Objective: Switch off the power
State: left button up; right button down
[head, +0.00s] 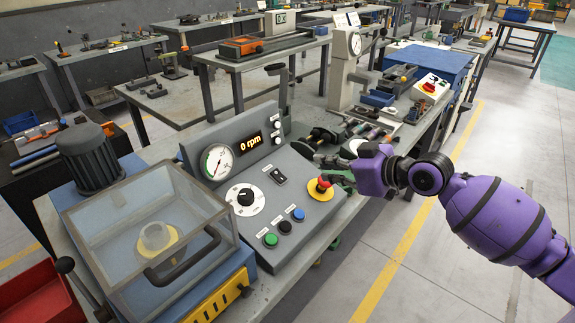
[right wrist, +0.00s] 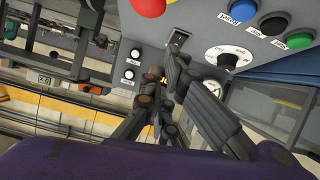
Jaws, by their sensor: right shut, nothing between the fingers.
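A grey control panel (head: 295,215) stands on the bench in the head view. A small dark switch (head: 278,175) sits on its upper face, left of the red mushroom button (head: 320,188). In the right wrist view the switch (right wrist: 178,40) is on a dark plate beyond my fingers; its label and exact position are too small to read. My right gripper (head: 322,160) is shut and empty, above the panel's right edge, near the red button and to the right of the switch. In the right wrist view its fingers (right wrist: 165,75) point toward the panel. My left gripper is not in view.
The panel also carries a display (head: 251,142) reading 0 rpm, a gauge (head: 217,162), a dial (head: 245,199) and green, black and blue buttons (head: 298,214). A clear-lidded machine (head: 190,275) stands left. Tools (head: 350,128) lie behind the gripper. Open floor is right.

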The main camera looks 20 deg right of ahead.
jog(key=a+r+b, duration=0.1)
jog(key=b, duration=0.1)
jog(key=m, duration=0.1)
send_over(284, 177)
jog(key=f, duration=0.2)
jog(key=shift+s+d+f+t+y+p, duration=0.1)
jog(key=shift+s+f+t+y+p, duration=0.2)
jog(key=shift+p, duration=0.1)
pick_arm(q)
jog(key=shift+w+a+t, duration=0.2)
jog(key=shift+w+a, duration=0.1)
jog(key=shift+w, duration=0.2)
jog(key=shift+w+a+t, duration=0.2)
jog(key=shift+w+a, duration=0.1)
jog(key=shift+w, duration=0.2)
pick_arm(e)
jog(key=shift+w+f, duration=0.3)
jog(key=shift+f, duration=0.4)
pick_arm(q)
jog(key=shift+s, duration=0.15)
